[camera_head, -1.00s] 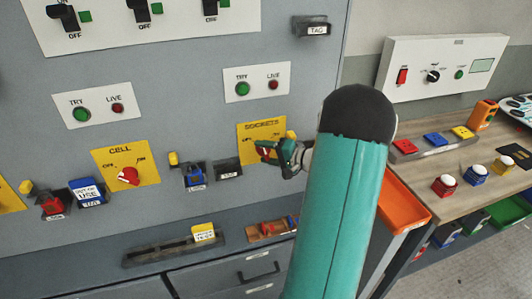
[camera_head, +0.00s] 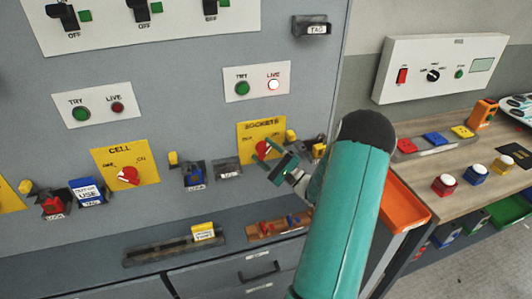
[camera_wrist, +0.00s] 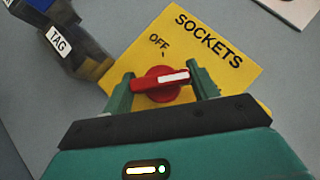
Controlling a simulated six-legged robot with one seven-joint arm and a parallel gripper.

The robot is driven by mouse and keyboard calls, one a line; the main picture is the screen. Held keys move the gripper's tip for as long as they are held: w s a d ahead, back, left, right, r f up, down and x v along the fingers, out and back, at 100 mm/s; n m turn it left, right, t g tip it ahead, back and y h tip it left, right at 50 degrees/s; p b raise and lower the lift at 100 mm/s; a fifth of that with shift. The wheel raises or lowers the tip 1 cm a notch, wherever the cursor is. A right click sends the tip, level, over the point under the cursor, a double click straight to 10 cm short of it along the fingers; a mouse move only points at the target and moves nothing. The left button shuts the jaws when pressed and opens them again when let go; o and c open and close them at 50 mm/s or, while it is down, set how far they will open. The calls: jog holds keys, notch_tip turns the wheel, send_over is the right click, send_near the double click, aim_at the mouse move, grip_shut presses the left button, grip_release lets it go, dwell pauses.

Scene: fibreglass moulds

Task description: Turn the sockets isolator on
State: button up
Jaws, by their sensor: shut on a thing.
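The yellow SOCKETS plate (camera_head: 259,129) carries a red rotary knob (camera_head: 264,148), the isolator handle. In the wrist view the knob (camera_wrist: 162,84) has a white pointer mark towards the right, turned away from the OFF word. The ON word is not visible there. My gripper (camera_head: 279,158) is at the knob; in the wrist view its two green fingers (camera_wrist: 162,88) are shut on the knob's handle, one at each end. Above the plate, the SOCKETS LIVE lamp (camera_head: 273,85) glows bright, next to the green TRY button (camera_head: 242,88).
A yellow padlock (camera_head: 291,136) hangs right of the plate. A TAG holder (camera_head: 228,170) and blue lock (camera_head: 194,175) sit to its left. The CELL isolator (camera_head: 127,174) is farther left. A wooden bench (camera_head: 420,195) with coloured buttons stands right. A tray (camera_head: 172,245) is below.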

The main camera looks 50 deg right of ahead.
jog(key=shift+m+t+h, duration=0.6)
jog(key=shift+m+h, duration=0.1)
jog(key=shift+m, duration=0.4)
jog(key=o, duration=1)
jog(key=v, duration=1.3)
jog(key=shift+s+f, duration=0.3)
